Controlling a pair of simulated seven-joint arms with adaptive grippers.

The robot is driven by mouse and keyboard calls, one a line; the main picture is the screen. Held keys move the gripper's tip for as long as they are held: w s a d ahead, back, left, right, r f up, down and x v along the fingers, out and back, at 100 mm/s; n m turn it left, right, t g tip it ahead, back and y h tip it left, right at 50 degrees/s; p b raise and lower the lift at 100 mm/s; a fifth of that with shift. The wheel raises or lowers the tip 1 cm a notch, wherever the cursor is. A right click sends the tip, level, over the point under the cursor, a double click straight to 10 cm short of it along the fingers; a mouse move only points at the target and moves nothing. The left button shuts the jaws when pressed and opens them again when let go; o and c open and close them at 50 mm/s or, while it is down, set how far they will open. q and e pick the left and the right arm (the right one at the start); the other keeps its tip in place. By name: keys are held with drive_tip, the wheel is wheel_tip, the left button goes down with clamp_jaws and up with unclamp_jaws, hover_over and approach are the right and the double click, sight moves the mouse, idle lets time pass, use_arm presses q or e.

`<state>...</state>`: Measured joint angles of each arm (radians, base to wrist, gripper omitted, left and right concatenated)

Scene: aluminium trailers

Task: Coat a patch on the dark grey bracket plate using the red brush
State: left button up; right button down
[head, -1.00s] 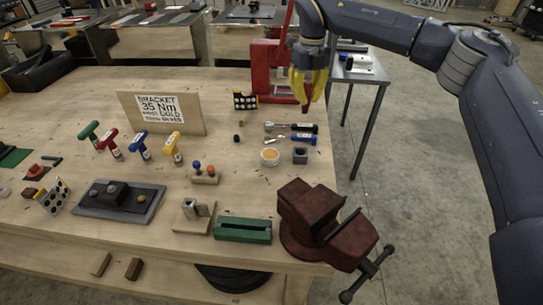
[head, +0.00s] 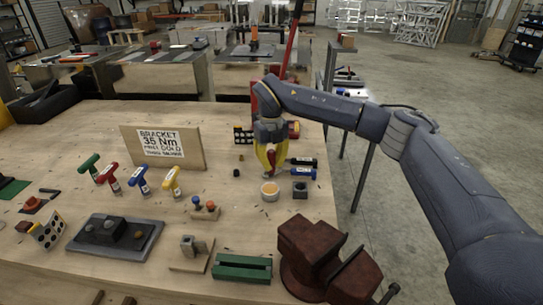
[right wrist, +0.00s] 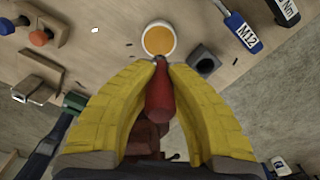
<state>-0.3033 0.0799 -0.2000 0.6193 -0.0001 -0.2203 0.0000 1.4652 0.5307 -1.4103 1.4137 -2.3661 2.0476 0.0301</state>
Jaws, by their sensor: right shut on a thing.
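My right gripper (head: 271,168) has yellow fingers and is shut on the red brush (right wrist: 158,95), whose handle shows between the fingers in the right wrist view. The brush points at a small white cup (head: 269,193) of orange-yellow paste; the cup also shows in the right wrist view (right wrist: 158,38). The brush tip is at the cup's near rim in that view; I cannot tell whether it touches. The dark grey bracket plate (head: 88,248) lies at the front left of the bench, with a black block and bolt heads on it. My left gripper is not in view.
A dark square holder (head: 300,189) stands just right of the cup, with torque wrenches (head: 302,172) behind. Coloured T-handle tools (head: 139,179) stand left of the gripper, before a sign board (head: 188,148). A dark red vise (head: 310,250) occupies the front right corner.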

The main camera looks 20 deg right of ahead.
sight(270, 175)
drive_tip(key=shift+w+a+r, duration=0.15)
drive_tip(key=shift+w+a, duration=0.1)
drive_tip(key=shift+w, duration=0.05)
drive_tip(key=shift+m, duration=0.3)
drive_tip(key=shift+d+f, duration=0.1)
drive_tip(key=shift+f, duration=2.8)
drive_tip(key=shift+f, duration=0.55)
drive_tip(key=shift+r, duration=3.55)
